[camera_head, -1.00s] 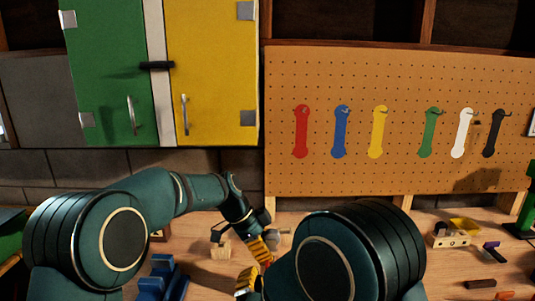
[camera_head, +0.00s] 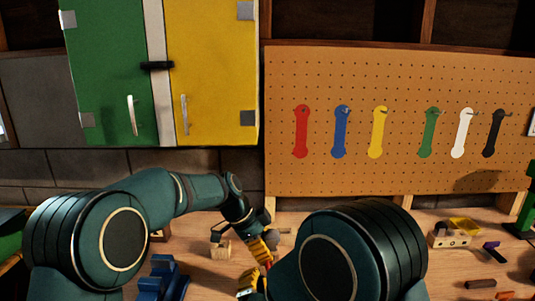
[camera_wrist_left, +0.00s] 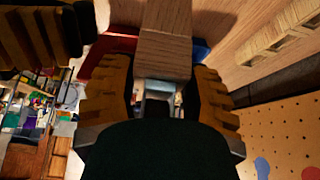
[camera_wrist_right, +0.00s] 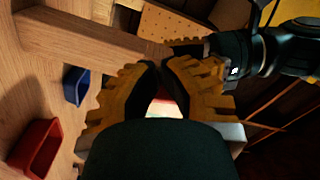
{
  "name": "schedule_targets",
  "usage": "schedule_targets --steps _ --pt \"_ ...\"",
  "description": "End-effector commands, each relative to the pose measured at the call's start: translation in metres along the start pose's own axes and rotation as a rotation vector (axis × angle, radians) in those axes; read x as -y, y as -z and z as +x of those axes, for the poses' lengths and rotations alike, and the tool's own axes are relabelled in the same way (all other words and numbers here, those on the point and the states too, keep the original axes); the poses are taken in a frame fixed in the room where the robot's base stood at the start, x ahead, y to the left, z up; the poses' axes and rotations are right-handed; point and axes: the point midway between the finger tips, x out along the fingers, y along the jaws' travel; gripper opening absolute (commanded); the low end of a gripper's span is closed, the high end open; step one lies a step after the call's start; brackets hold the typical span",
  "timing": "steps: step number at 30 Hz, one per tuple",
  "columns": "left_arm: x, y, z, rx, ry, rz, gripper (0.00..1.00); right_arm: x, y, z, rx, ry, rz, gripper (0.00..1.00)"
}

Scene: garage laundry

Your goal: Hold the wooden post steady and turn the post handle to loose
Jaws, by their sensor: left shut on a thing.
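The wooden post (camera_wrist_left: 165,50) stands between the fingers of my left gripper (camera_wrist_left: 165,85), which is shut on it. In the right wrist view, the long pale post (camera_wrist_right: 95,40) reaches to the left gripper's fingers (camera_wrist_right: 188,47). My right gripper (camera_wrist_right: 160,68) is close beside the post, its fingertips nearly together; whether anything is pinched between them is unclear. In the head view, the left gripper (camera_head: 262,247) is above the right gripper (camera_head: 247,288), and my right arm hides much of this area. I cannot make out the post handle.
A red tray (camera_wrist_right: 38,148) and a blue tray (camera_wrist_right: 75,86) lie near the post. A pegboard (camera_head: 400,80) with coloured hangers is behind, with green and yellow cabinet doors (camera_head: 215,60) at upper left. Small items lie at right.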

Motion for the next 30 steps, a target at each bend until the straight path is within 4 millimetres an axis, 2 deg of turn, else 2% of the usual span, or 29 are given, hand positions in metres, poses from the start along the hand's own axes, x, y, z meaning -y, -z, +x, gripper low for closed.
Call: schedule_targets --steps 30 --pt "0.0 0.0 0.001 0.001 -0.002 0.0 0.06 -0.024 0.0 0.0 0.0 -0.001 0.0 0.0"
